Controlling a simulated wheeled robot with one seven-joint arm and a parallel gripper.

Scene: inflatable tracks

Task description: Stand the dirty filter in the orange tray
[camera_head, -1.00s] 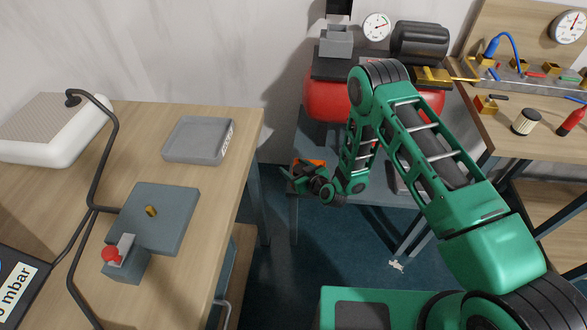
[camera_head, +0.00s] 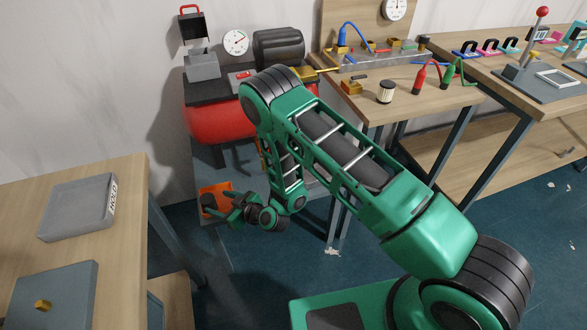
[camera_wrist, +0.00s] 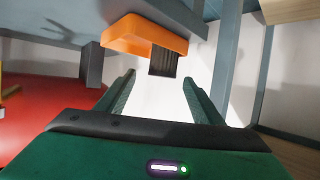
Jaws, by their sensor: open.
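The orange tray (camera_head: 222,187) sits on a low grey shelf below the red tank, left of centre in the head view. A dark ribbed filter (camera_wrist: 163,61) shows at the tray in the wrist view, where the orange tray (camera_wrist: 145,35) appears upside down. The filter seems to stand in the tray and rise above its rim. In the head view it is a small dark shape (camera_head: 208,202), partly hidden by my fingers. My gripper (camera_head: 225,208) is open beside the tray. In the wrist view nothing is between the fingertips (camera_wrist: 158,80).
A red tank (camera_head: 215,122) stands behind the tray. The left table (camera_head: 120,190) carries a grey tray (camera_head: 75,210). The shelf's legs stand close to my arm.

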